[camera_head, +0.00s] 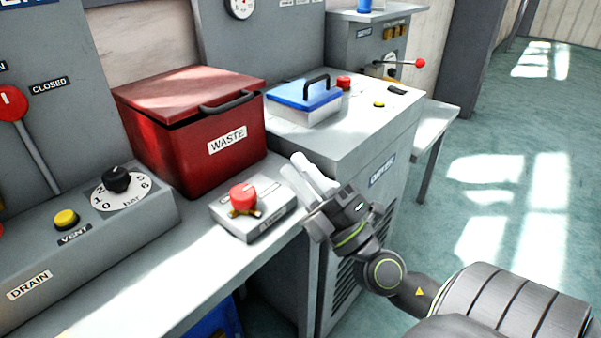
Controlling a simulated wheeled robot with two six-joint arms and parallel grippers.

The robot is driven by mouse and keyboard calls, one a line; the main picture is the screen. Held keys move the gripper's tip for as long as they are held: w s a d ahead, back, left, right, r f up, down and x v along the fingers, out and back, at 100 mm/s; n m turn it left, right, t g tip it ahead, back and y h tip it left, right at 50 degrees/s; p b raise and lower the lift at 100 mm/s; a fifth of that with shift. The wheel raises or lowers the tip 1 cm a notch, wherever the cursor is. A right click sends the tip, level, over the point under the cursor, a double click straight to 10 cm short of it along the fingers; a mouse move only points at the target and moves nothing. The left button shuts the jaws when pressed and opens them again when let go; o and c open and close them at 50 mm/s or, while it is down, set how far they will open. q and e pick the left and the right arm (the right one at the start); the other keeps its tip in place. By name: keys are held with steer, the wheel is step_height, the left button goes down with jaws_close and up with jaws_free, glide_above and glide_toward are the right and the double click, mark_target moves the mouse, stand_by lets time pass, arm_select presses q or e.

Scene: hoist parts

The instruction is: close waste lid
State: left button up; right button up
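The red waste bin (190,150) stands on the grey bench, with a white "WASTE" label on its front. Its red lid (185,90) lies over the top, and a dark gap shows under the lid's front edge, so it looks slightly raised. A black handle (228,103) is on the lid's front edge. My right gripper (308,176) is in front and to the right of the bin, apart from it, near the small grey box. Its two pale fingers look close together, and I cannot tell whether there is a gap. My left gripper is not in view.
A small grey box with a red knob (243,197) sits on the bench in front of the bin. A blue-lidded container (303,97) stands on the cabinet to the right. A panel with a black dial (117,179) and yellow button (66,219) is at left.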

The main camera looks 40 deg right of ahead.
steer(key=shift+c, duration=0.5)
